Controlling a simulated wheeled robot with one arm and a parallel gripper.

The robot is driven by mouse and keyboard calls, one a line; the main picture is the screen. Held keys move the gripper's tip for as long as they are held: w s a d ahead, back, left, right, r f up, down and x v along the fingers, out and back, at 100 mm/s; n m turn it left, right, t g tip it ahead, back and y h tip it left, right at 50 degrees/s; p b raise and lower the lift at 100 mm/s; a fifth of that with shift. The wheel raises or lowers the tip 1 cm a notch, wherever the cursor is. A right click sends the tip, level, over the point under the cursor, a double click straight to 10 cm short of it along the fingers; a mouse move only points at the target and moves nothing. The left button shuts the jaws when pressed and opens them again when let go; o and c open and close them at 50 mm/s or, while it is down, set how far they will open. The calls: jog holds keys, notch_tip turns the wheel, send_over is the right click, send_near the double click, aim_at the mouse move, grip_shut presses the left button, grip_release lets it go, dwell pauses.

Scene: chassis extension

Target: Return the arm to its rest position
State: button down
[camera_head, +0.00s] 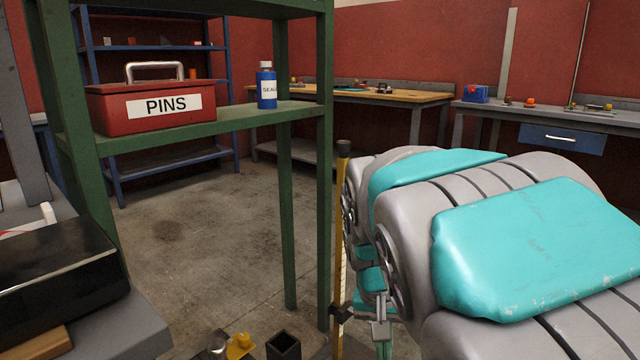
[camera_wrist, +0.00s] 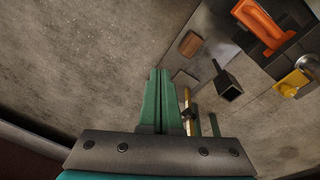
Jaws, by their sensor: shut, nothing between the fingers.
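In the wrist view, my gripper (camera_wrist: 160,74) points away from the camera. Its two green fingers lie side by side, shut with nothing between them. The fingers are over the bare concrete floor (camera_wrist: 90,60), apart from the objects at the right. In the head view, large grey and teal segments of my arm fill the right side. They hide part of the floor and the workbench behind. The fingers cannot be made out clearly in the head view.
A green shelf (camera_head: 220,124) holds a red PINS box (camera_head: 150,106) and a blue bottle (camera_head: 266,88). A yellow post (camera_head: 341,230) stands beside my arm. A black square holder (camera_head: 283,346) and yellow part (camera_head: 240,344) are low in front. Workbenches line the back; floor between is clear.

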jog(key=s+d+f+n+g, duration=0.1)
jog(key=s+d+f, duration=0.1)
jog(key=s, duration=0.9)
jog(key=s+d+f+n+g+y+p, duration=0.1)
jog(key=s+d+f, duration=0.1)
jog(key=s, duration=0.9)
jog(key=shift+s+d+f+n+g, duration=0.15)
jog(key=shift+d+f+n+g, duration=0.2)
jog(key=shift+f, duration=0.4)
dwell(0.5)
